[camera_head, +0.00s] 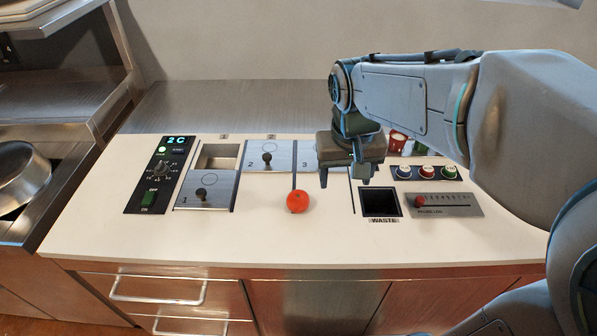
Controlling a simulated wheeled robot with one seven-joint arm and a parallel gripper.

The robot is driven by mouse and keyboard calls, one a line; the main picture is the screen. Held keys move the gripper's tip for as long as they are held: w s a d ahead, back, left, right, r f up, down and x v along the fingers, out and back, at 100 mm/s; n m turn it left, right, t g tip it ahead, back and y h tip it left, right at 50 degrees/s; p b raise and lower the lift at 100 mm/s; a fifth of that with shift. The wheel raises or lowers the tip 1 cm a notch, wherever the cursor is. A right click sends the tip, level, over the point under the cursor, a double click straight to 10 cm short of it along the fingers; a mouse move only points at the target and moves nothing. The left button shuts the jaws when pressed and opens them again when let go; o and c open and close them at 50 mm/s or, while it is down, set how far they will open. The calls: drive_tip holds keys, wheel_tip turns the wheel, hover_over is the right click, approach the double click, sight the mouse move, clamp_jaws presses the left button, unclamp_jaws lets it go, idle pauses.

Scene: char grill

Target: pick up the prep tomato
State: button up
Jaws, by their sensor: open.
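The prep tomato (298,201) is a small round red-orange ball. It rests on the pale counter, just in front of the lidded wells and left of the waste opening. My gripper (343,179) points down above the counter, to the right of and behind the tomato in the picture. Its fingers are apart, with nothing seen between them. The gripper and the tomato are not touching. My arm hides part of the back right of the counter.
Steel lids (206,190) with black knobs cover numbered wells behind the tomato. A square waste hole (380,201) lies to the right, beside a slider panel (444,205) and several buttons. A black control panel (159,176) is at left. The counter front (240,240) is clear.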

drive_tip(key=g+h, duration=0.1)
drive_tip(key=h, duration=0.1)
hover_over(296, 195)
drive_tip(key=a, duration=0.2)
drive_tip(key=a+x, duration=0.1)
drive_tip(key=x, duration=0.3)
drive_tip(key=shift+n, duration=0.3)
drive_tip(key=x, duration=0.8)
drive_tip(key=shift+w+a+f+p, duration=0.1)
drive_tip(key=shift+a+f+p, duration=0.05)
drive_tip(key=shift+f+p, duration=0.2)
drive_tip(key=shift+s+p+x, duration=0.2)
drive_tip(key=shift+x, duration=0.7)
drive_tip(key=shift+s+p+x, duration=0.15)
drive_tip(key=shift+p+x, duration=0.1)
drive_tip(key=shift+x, duration=0.6)
drive_tip(key=shift+s+p+x, duration=0.2)
drive_tip(key=shift+x, duration=0.7)
drive_tip(key=shift+a, duration=0.1)
drive_tip(key=c, duration=0.8)
drive_tip(key=shift+r, duration=0.15)
